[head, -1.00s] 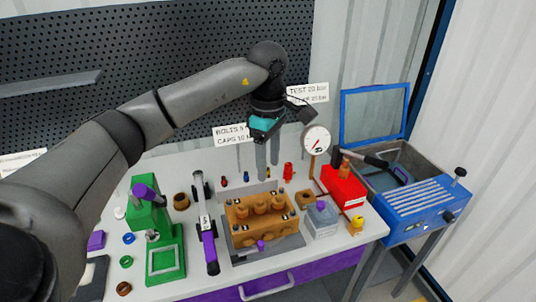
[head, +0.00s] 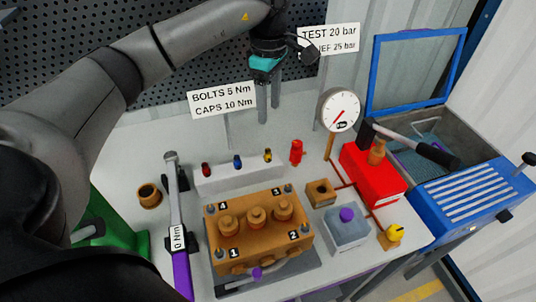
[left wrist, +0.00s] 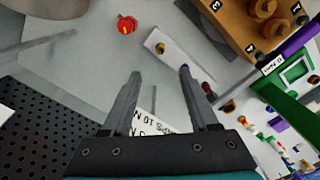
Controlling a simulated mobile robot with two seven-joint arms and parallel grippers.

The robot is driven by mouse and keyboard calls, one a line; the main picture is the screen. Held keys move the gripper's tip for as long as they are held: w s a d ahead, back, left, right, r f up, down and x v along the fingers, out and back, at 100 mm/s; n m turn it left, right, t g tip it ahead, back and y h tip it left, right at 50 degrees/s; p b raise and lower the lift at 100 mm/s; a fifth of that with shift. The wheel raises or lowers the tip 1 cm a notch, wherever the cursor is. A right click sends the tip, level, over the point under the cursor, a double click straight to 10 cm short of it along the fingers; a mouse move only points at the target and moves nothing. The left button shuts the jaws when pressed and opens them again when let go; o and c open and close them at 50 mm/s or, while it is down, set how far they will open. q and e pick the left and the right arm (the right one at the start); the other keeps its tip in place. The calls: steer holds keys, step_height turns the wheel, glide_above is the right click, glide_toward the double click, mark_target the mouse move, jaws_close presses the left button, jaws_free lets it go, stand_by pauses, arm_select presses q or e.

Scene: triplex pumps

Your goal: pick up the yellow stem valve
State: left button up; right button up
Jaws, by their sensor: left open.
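The yellow stem valve (head: 268,155) stands upright at the right end of a white rack (head: 232,178) on the bench, beside a blue stem valve (head: 238,161) and a red one (head: 206,170). My left gripper (head: 268,112) is open and empty, fingers pointing down, above and apart from the yellow valve. In the left wrist view the yellow valve (left wrist: 160,48) lies just beyond the gap between the open fingertips (left wrist: 160,74), with the blue valve (left wrist: 184,70) near one tip. My right gripper is not in view.
The brown pump block (head: 258,232) stands in front of the rack. A torque wrench (head: 175,205) lies left. A red part (head: 296,152), a gauge (head: 339,110) and a red hand pump (head: 372,172) stand right. A label board (head: 222,100) rises behind the rack.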

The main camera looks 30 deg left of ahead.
arm_select(q)
glide_toward(268, 149)
step_height(268, 149, down, 5)
steer(key=shift+d+f, duration=0.1)
steer(key=shift+d, duration=0.05)
step_height(268, 149, down, 5)
steer(key=shift+f, duration=0.1)
steer(key=shift+a, duration=0.2)
jaws_close()
stand_by(0.4)
